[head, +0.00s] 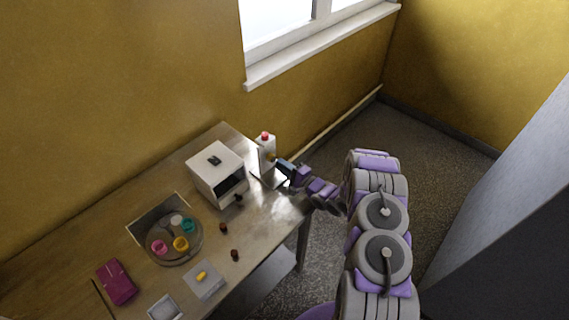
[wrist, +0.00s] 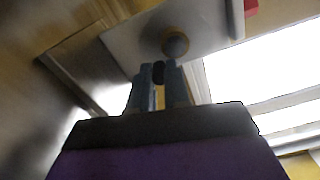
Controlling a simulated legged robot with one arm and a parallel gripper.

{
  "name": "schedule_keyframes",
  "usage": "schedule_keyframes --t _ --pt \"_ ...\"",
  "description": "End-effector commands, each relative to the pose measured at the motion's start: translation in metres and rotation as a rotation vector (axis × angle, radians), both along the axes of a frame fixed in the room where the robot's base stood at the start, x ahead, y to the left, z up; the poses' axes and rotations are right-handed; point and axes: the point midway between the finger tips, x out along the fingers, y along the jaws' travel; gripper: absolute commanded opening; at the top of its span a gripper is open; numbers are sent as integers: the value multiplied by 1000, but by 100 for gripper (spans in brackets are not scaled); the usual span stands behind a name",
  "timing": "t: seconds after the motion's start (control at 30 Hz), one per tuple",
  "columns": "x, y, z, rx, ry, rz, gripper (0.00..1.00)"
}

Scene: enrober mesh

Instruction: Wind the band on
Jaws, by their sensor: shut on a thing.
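My gripper (head: 283,165) is at the right of the white box-shaped machine (head: 215,168), beside a white upright piece with a red top (head: 266,146). In the wrist view my gripper (wrist: 158,76) has its fingers close together on a small dark piece (wrist: 158,70). A round tan knob (wrist: 175,43) on a pale panel (wrist: 130,38) shows just beyond the fingertips. Whether the dark piece joins the knob cannot be told. The machine has a dark front opening. No band can be made out clearly; the fingers hide part of this area.
A round tray (head: 172,256) holds several coloured cups. Small brown pieces (head: 235,254) lie in front of the machine. The wall and window are behind.

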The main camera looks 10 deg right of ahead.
Motion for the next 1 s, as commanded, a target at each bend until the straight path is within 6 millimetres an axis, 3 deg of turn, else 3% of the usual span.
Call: schedule_keyframes --t 0.6,1.0 --pt "-9 11 -6 469 344 -6 0" --pt "-13 18 -5 693 507 -5 0"
